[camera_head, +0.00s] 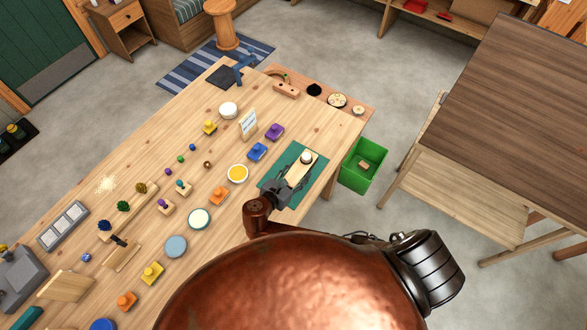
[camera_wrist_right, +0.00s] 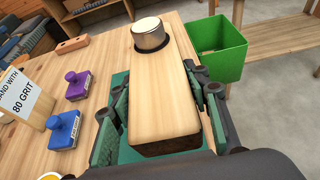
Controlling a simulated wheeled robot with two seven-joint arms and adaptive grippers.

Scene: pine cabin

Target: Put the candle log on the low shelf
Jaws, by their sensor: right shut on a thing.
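The candle log (camera_head: 299,172) is a pale wooden block with a white candle in a metal cup at its far end. It is over the green mat (camera_head: 272,183) near the workbench's right end; I cannot tell whether it touches the mat. My right gripper (camera_head: 295,179) is shut on the log's sides. In the right wrist view the log (camera_wrist_right: 163,90) lies between the two fingers (camera_wrist_right: 162,112), with the candle standing upright. A low, light wooden shelf (camera_head: 470,195) sits beneath the dark-topped table at the right. My left gripper is not in view.
A green bin (camera_head: 364,163) with a small block inside stands on the floor between workbench and dark-topped table (camera_head: 520,95). Purple (camera_head: 274,131) and blue (camera_head: 257,152) sanding blocks and a sign (camera_head: 248,124) stand left of the mat. The low shelf's visible surface is bare.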

